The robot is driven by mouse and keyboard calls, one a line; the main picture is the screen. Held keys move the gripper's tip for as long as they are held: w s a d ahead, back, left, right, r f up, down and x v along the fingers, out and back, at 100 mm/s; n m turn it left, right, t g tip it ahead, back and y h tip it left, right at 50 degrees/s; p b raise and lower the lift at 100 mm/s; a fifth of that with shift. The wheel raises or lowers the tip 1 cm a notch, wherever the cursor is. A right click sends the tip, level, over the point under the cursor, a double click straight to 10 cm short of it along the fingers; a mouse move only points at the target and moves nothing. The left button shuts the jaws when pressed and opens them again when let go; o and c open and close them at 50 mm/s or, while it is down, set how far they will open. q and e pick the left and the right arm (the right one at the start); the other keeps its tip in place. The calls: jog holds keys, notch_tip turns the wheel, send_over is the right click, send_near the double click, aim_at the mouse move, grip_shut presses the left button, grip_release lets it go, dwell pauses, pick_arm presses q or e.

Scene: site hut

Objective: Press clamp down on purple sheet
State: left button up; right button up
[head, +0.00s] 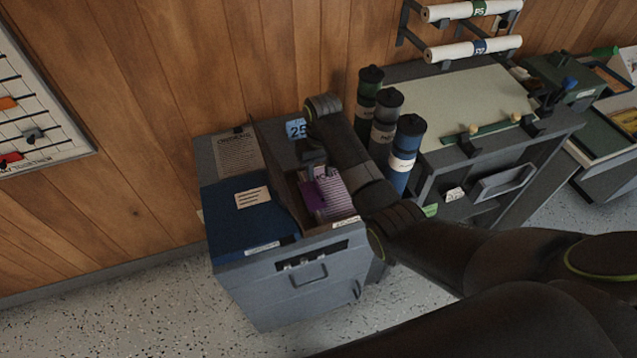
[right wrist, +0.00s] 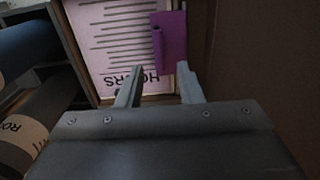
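A pale purple sheet with dark printed lines (head: 338,200) lies in the open compartment of the grey cabinet. It also shows in the right wrist view (right wrist: 110,42), with upside-down lettering near its lower edge. A deep purple piece with a rolled edge, which looks like the clamp (head: 313,195), lies at one side of the sheet; in the right wrist view it (right wrist: 171,45) covers the sheet's upper right. My right gripper (head: 318,174) is above the compartment. Its fingers (right wrist: 160,72) are apart, with nothing seen between them. Whether a finger touches the clamp is unclear. My left gripper is out of view.
The grey cabinet (head: 290,285) has a blue lid (head: 255,225) left of the compartment. Dark and blue tubes (head: 405,155) stand close to the right of my right forearm. A grey desk with a pale top (head: 455,100) stands beyond them. Speckled floor is clear in front.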

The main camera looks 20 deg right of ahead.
aim_at(319, 188)
jog(key=shift+a+f, duration=0.1)
jog(key=shift+f, duration=2.7)
jog(key=shift+c, duration=0.3)
grip_shut()
